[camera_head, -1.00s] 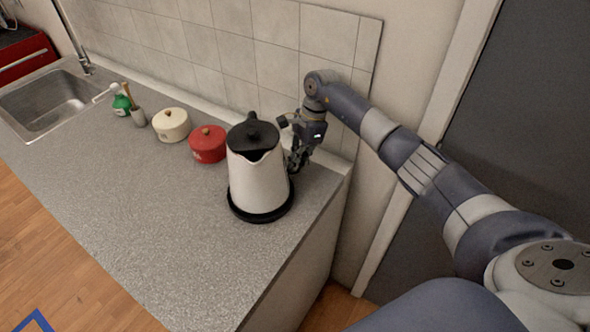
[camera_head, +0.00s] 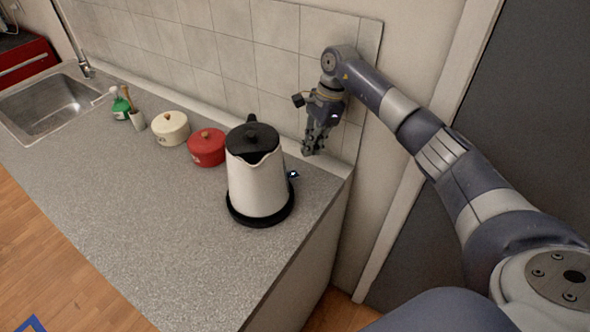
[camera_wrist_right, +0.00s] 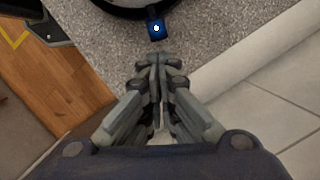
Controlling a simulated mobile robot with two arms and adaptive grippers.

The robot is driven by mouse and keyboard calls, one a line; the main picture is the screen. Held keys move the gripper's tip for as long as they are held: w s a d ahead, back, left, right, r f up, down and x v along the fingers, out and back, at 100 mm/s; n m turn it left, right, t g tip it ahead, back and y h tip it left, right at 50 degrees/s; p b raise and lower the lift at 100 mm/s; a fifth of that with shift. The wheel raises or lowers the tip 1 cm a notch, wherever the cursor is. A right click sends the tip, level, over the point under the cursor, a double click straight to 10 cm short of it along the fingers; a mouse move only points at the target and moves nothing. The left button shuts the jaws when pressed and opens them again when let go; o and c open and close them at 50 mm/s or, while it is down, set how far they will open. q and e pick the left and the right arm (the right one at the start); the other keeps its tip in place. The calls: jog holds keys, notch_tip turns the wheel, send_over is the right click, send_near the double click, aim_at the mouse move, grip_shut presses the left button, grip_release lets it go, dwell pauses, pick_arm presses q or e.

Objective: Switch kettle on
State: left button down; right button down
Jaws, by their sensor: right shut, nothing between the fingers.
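The kettle (camera_head: 256,180) is white with a black lid and stands upright on its round black base near the right end of the counter. A small switch (camera_head: 293,174) with a blue glow juts from its right side, low down. In the right wrist view the switch (camera_wrist_right: 156,29) is blue with a white light, just beyond the fingertips. My right gripper (camera_head: 308,151) is behind and to the right of the kettle, pointing down, apart from the switch. In the wrist view its fingers (camera_wrist_right: 158,60) are together and empty. My left gripper is not in view.
A red pot (camera_head: 207,148) and a cream pot (camera_head: 170,129) stand left of the kettle. A green bottle (camera_head: 121,107) and the sink (camera_head: 50,105) are farther left. The tiled wall (camera_head: 275,50) is close behind my right gripper. The counter front is clear.

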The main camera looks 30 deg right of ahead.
jog(key=v, duration=0.7)
jog(key=shift+d+r, duration=0.15)
jog(key=shift+r, duration=0.1)
